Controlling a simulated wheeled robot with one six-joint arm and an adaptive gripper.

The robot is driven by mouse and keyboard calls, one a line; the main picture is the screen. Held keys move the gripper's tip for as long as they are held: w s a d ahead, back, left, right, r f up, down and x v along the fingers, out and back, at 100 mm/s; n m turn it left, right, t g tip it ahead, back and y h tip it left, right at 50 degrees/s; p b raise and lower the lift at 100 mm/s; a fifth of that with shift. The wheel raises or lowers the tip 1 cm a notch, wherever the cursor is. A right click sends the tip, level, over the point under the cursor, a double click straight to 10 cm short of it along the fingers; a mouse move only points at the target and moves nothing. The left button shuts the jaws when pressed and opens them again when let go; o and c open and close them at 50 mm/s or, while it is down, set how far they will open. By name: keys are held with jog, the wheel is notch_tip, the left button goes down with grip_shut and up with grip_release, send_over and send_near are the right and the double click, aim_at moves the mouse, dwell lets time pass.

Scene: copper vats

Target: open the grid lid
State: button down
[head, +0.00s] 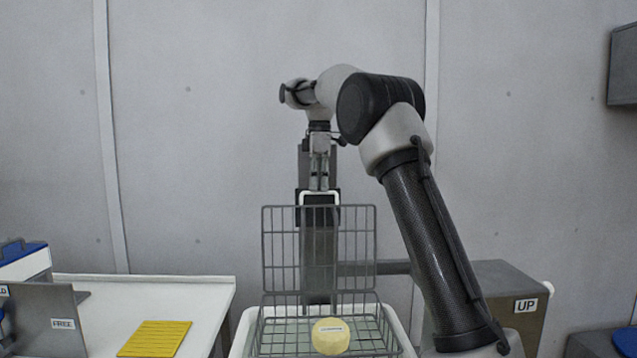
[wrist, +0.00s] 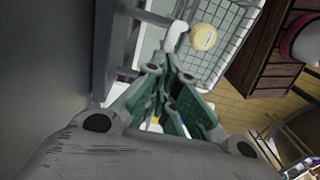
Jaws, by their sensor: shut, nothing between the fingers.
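The grid lid (head: 348,250) stands upright at the back of the wire basket (head: 372,342), so the basket is open at the top. A white handle (head: 320,195) shows at the lid's top edge. My gripper (head: 319,188) points down right at this handle in the head view; it is shut and empty. In the wrist view my gripper (wrist: 167,66) has its green-padded fingers close to the white handle (wrist: 179,36); I cannot tell whether they touch it. A pale yellow round cheese (head: 331,336) lies in the basket and also shows in the wrist view (wrist: 203,37).
A white table (head: 205,297) on the left carries a yellow slatted mat (head: 155,338) and a grey plate marked FREE (head: 45,310). A grey box marked UP (head: 500,285) stands to the right. A dark column (head: 320,245) rises behind the lid, before the wall.

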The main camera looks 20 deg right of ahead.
notch_tip(320, 180, down, 2)
jog(key=shift+w+f+g, duration=0.1)
jog(key=shift+f+g, duration=0.15)
jog(key=shift+g, duration=0.05)
jog(key=c, duration=1.6)
grip_release()
jog(key=shift+c, duration=0.2)
jog(key=shift+o, duration=1.3)
jog(key=shift+w+d+f, duration=0.15)
jog(key=shift+w+f, duration=0.1)
jog(key=shift+w, duration=0.1)
jog(key=shift+r, duration=0.15)
jog(key=shift+c, duration=0.6)
jog(key=shift+r, duration=0.25)
notch_tip(320, 180, up, 7)
send_over(319, 192)
jog(key=w, duration=0.2)
jog(key=shift+s+d+r, duration=0.1)
jog(key=shift+d+r, duration=0.05)
jog(key=shift+d, duration=0.15)
jog(key=shift+s, duration=0.1)
